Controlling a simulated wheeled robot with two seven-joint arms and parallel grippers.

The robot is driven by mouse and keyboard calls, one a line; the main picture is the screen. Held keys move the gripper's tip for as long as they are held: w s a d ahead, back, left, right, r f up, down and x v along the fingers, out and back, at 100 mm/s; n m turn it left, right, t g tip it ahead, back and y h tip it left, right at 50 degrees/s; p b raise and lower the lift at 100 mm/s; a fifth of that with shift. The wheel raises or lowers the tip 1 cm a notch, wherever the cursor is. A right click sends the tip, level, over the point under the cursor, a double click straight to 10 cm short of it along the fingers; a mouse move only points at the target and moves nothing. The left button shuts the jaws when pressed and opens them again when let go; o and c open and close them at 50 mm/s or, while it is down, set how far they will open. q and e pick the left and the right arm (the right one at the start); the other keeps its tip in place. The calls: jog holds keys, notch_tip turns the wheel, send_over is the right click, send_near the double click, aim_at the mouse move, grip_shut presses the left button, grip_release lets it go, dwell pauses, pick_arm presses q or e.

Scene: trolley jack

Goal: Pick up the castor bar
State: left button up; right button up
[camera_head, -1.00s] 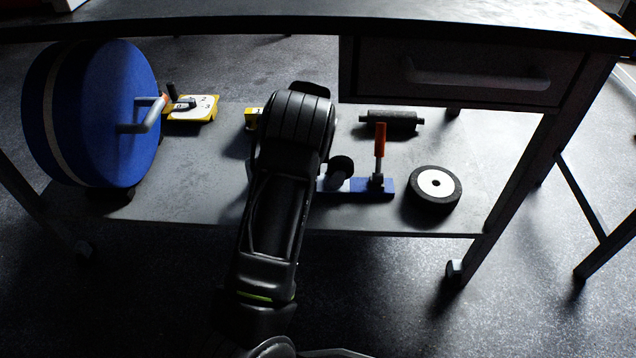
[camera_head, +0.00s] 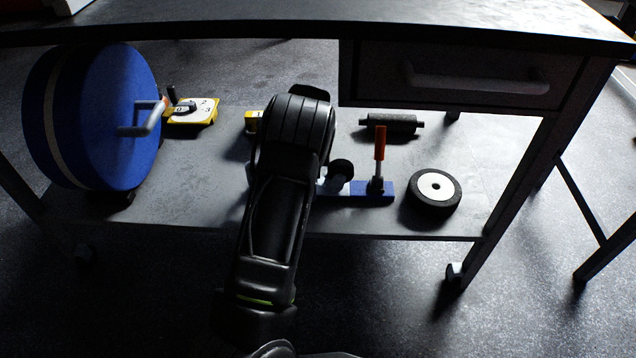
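What looks like the castor bar is a blue bar (camera_head: 372,191) lying on the grey lower shelf. It carries a dark castor wheel (camera_head: 341,170) and an upright orange-topped lever (camera_head: 380,143). One of my black arms reaches in from the bottom, left of centre, and covers the left part of the bar. Neither gripper shows; the one on this arm is hidden by the arm itself. I cannot tell whether it touches the bar.
The lower shelf (camera_head: 195,208) also bears a large blue reel (camera_head: 115,115), a yellow dial box (camera_head: 190,110), a dark roller (camera_head: 392,122) and a black-and-white wheel (camera_head: 434,187). The tabletop (camera_head: 300,22) and a drawer (camera_head: 465,75) overhang it. Bare shelf shows left of the arm.

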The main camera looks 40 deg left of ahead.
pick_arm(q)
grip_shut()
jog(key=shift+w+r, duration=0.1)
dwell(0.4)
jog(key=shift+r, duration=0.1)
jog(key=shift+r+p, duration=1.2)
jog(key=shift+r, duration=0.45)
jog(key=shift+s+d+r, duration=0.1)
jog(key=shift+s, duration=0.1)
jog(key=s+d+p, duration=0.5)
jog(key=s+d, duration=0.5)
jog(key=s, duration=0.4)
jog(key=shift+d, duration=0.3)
